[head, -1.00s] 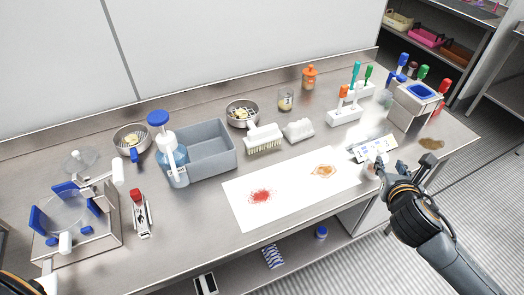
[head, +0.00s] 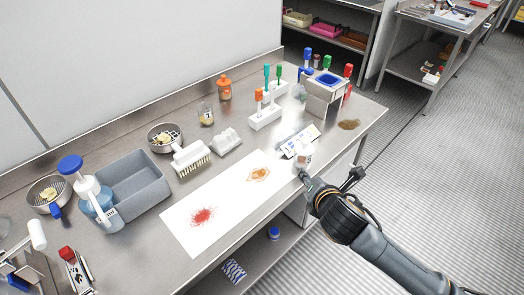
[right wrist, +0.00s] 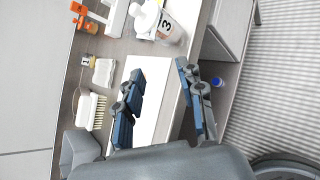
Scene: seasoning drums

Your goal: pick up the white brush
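My left gripper is out of view.
The grey bin (head: 153,205) and a blue-capped pump bottle (head: 93,195) stand left of the brush. A white sheet (head: 228,225) with red and orange powder lies in front. A jar marked 3 (right wrist: 168,30) is near my right gripper.

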